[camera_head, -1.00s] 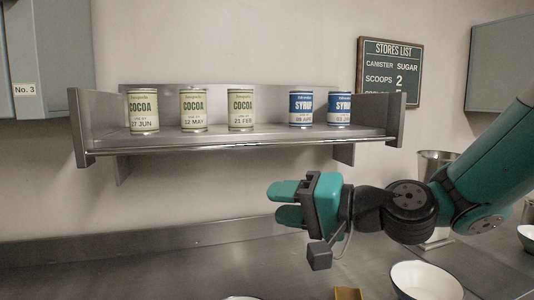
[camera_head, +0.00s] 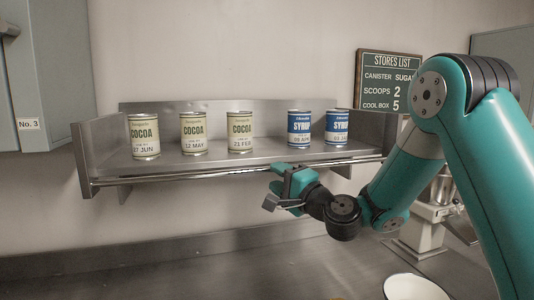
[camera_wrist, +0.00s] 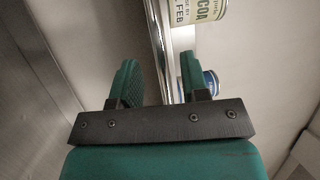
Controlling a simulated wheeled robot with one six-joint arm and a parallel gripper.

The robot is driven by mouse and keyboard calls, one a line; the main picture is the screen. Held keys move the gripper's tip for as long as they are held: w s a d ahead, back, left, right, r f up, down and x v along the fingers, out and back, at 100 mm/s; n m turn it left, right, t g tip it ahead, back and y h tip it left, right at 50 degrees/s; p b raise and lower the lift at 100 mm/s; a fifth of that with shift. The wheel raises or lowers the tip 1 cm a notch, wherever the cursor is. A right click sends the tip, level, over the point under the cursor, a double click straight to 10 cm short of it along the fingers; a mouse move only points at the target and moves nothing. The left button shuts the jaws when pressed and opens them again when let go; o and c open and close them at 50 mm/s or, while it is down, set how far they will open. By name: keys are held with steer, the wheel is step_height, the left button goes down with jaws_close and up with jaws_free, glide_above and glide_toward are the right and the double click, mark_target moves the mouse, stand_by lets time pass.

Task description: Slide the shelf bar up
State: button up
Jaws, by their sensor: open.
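The shelf bar (camera_head: 220,174) is a thin shiny rail along the front of the steel shelf (camera_head: 100,150), low at its front edge. My gripper (camera_head: 276,178) is at the bar, right of its middle, with its jaws open. In the wrist view the bar (camera_wrist: 161,40) runs between the two spread teal fingers (camera_wrist: 160,72). I cannot tell whether either finger touches it. Part of the bar is hidden behind the gripper.
Three cocoa cans (camera_head: 193,133) and two blue syrup cans (camera_head: 299,127) stand on the shelf behind the bar. A steel counter (camera_head: 200,275) lies below, with a white bowl (camera_head: 416,287) at front right. A stores list board (camera_head: 388,80) hangs on the wall.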

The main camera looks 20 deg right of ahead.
mark_target(269, 171)
steer(key=shift+p+x, duration=1.35)
steer(key=shift+x, duration=0.95)
jaws_close()
steer(key=shift+d, duration=0.1)
